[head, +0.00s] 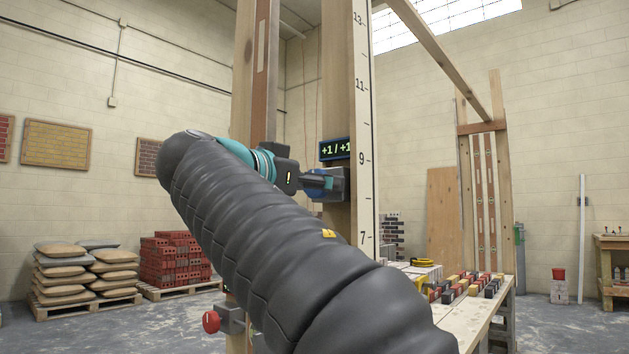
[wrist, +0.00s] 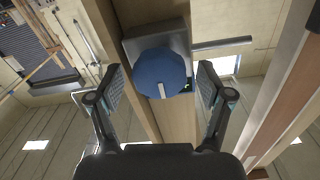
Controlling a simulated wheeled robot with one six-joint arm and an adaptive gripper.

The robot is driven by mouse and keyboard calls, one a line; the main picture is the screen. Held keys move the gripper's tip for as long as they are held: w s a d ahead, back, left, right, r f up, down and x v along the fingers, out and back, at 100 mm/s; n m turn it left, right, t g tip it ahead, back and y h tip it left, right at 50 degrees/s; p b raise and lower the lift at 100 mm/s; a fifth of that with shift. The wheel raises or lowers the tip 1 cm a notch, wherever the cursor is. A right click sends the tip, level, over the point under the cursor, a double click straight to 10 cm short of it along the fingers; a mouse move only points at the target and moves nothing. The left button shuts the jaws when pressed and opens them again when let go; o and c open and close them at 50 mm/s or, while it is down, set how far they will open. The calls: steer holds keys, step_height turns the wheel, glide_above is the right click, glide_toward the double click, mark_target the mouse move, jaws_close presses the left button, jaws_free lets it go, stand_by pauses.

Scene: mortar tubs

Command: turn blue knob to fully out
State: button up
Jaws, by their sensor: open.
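The blue knob (wrist: 160,72) is round with a white mark on its near edge. It sits on a grey mounting block (wrist: 178,36) on a wooden post. My gripper (wrist: 160,78) is open, with one finger to the left and one to the right of the knob. A gap shows between the knob and each finger; I cannot tell how far the fingertips reach along it. In the head view my gripper (head: 318,181) is at the grey block, and the knob is mostly hidden behind it. A small display (head: 335,149) above reads about "+1 / +1".
A red knob (head: 211,321) sits lower on another block, left of my arm. A metal rod (wrist: 222,44) sticks out right of the blue knob's block. A numbered scale board (head: 364,130) stands right of the post. A bench (head: 480,318) with small blocks is at the right.

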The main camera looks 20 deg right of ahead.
steer(key=shift+w, duration=0.1)
steer(key=c, duration=1.2)
